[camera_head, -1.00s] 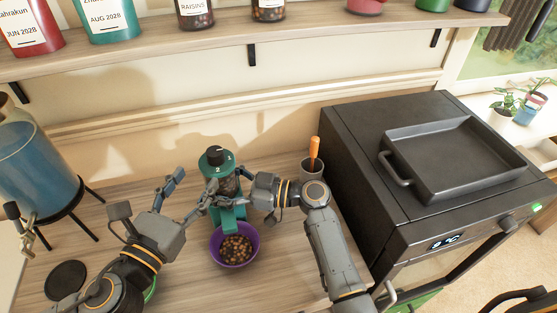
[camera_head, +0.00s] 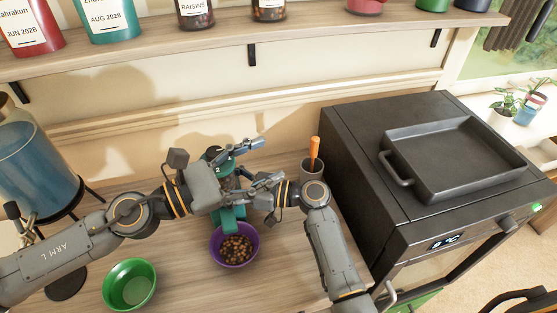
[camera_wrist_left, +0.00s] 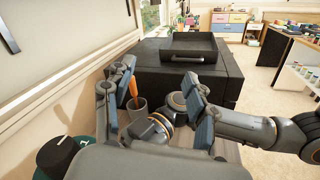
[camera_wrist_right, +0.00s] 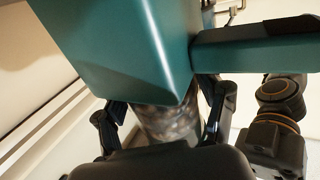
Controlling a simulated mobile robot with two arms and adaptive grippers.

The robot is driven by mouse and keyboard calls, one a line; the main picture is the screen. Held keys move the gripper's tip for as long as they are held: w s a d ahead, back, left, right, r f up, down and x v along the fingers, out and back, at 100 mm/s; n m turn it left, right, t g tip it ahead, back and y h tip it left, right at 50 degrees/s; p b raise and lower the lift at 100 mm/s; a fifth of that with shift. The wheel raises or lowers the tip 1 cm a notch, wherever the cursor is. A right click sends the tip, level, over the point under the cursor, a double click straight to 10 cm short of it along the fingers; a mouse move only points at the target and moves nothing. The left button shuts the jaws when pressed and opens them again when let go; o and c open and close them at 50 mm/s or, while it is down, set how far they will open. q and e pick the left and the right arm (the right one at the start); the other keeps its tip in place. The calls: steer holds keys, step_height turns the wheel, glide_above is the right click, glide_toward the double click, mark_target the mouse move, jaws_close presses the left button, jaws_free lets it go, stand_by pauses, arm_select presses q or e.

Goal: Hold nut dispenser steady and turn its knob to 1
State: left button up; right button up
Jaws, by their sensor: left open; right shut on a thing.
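The teal nut dispenser (camera_head: 231,217) stands on the wooden counter, partly hidden by my arms. Its black knob (camera_head: 211,153) shows at the top in the head view, and beside the gripper in the left wrist view (camera_wrist_left: 62,152). My left gripper (camera_head: 263,163) is open and empty, across the dispenser's upper part and pointing right; its fingers are right of the knob. My right gripper (camera_wrist_right: 165,112) is shut on the dispenser's clear cylinder of nuts (camera_wrist_right: 168,124). A purple bowl (camera_head: 217,250) with nuts sits under the spout.
A green bowl (camera_head: 130,286) stands at the front left. A grey cup with an orange-handled tool (camera_head: 314,150) stands right of the dispenser, near the black oven (camera_head: 355,130). A blue tank (camera_head: 35,160) stands at the left. A shelf (camera_head: 250,35) runs above.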

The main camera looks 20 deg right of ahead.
arm_select(q)
steer(key=shift+w+d+f+m+g+y, duration=0.1)
steer(key=shift+d+f+m+g+y, duration=0.1)
steer(key=shift+d+m+g+y, duration=0.6)
steer(key=shift+w+d+f+m+g+y, duration=0.1)
steer(key=shift+d+f+m+g+y, duration=0.25)
steer(key=shift+m+g, duration=0.7)
steer(key=shift+d+f+m+g+y, duration=0.1)
steer(key=shift+d+m+g+y, duration=0.55)
steer(key=shift+m+g, duration=0.25)
arm_select(e)
steer(key=o, duration=1.9)
